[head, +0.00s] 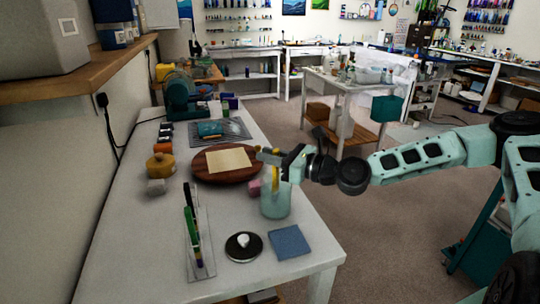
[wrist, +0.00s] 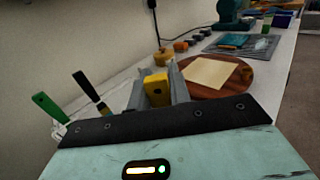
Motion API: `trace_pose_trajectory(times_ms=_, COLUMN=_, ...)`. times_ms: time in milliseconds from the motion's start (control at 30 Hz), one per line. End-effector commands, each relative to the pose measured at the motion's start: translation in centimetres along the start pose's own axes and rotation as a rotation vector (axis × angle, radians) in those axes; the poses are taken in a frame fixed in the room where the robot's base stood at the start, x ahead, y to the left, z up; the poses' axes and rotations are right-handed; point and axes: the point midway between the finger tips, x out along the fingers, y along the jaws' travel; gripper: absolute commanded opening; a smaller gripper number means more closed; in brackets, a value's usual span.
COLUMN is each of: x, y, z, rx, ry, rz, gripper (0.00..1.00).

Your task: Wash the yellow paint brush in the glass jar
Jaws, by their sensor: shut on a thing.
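The yellow paint brush (head: 275,174) is held upright in my gripper (head: 271,157). It also shows between the two grey fingers in the wrist view (wrist: 157,88). My gripper is shut on its upper part, just above the glass jar. The glass jar (head: 276,204) is pale blue-green and stands near the right edge of the white table. The brush's lower part goes down at the jar's mouth; I cannot tell how deep its bristles are. The jar is hidden in the wrist view.
A clear brush stand (head: 207,262) holds several brushes left of the jar. A round wooden board (head: 205,177) with a pale sheet lies behind it. A black dish (head: 243,246) and blue cloth (head: 289,242) lie in front. A pink block (head: 255,187) touches or nearly touches the jar.

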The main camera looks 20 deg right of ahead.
Motion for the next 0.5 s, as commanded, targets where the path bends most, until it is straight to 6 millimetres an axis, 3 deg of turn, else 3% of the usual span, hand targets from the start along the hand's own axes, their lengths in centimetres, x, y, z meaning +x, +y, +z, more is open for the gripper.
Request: trace_pose_trajectory(times_ms=500, x=0.00, y=-0.01, z=-0.52, rx=0.000, ry=0.000, rz=0.000, gripper=0.00)
